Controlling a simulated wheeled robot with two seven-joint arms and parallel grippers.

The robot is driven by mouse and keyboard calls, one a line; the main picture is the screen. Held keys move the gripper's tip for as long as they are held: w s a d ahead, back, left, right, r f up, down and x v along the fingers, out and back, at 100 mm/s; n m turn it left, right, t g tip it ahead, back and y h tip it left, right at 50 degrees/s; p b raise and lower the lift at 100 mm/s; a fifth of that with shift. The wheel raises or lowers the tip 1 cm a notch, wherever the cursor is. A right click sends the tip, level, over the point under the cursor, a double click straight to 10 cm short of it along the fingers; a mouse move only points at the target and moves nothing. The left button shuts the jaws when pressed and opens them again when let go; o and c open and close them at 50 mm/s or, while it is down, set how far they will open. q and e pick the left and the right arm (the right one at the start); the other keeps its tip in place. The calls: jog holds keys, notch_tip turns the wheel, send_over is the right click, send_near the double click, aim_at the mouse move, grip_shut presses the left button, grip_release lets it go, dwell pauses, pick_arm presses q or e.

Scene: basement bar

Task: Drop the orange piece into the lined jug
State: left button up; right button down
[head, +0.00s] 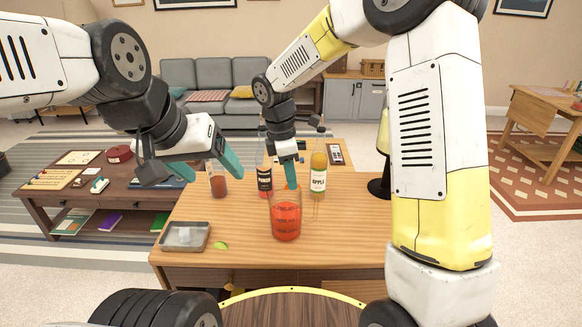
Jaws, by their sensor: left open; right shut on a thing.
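The lined jug (286,222), clear with marking lines and holding red liquid, stands upright near the middle of the wooden table. My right gripper (291,178) points down just above the jug's rim. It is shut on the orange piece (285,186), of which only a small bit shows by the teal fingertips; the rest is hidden. I cannot tell whether the piece is inside the rim or behind it. My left gripper (206,170) is open and empty, raised over the table's left side, apart from the jug.
Close behind the jug stand a dark-labelled bottle (264,180) and an apple bottle (318,176). A grey tray (164,240) and a green piece (220,245) lie front left. A black lamp (378,187) stands right.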

jog(key=c, duration=1.3)
grip_release()
jog(key=r, duration=0.5)
jog(key=a+r, duration=0.1)
jog(key=r, duration=0.1)
jog(key=shift+s+a+r, duration=0.1)
jog(key=shift+r, duration=0.35)
jog(key=s+d+r+m+t+y, duration=0.2)
jog(key=s+d+r+m+t, duration=0.1)
jog(key=s+d+m, duration=0.5)
jog(key=s+d+r+m+t+y, duration=0.2)
jog(key=s+d+r+m, duration=0.2)
jog(key=s+d+m, duration=0.3)
jog(key=s+m, duration=0.4)
jog(key=shift+s+d+r+t, duration=0.15)
jog(key=shift+s+d+t, duration=0.15)
jog(key=shift+d+t, duration=0.1)
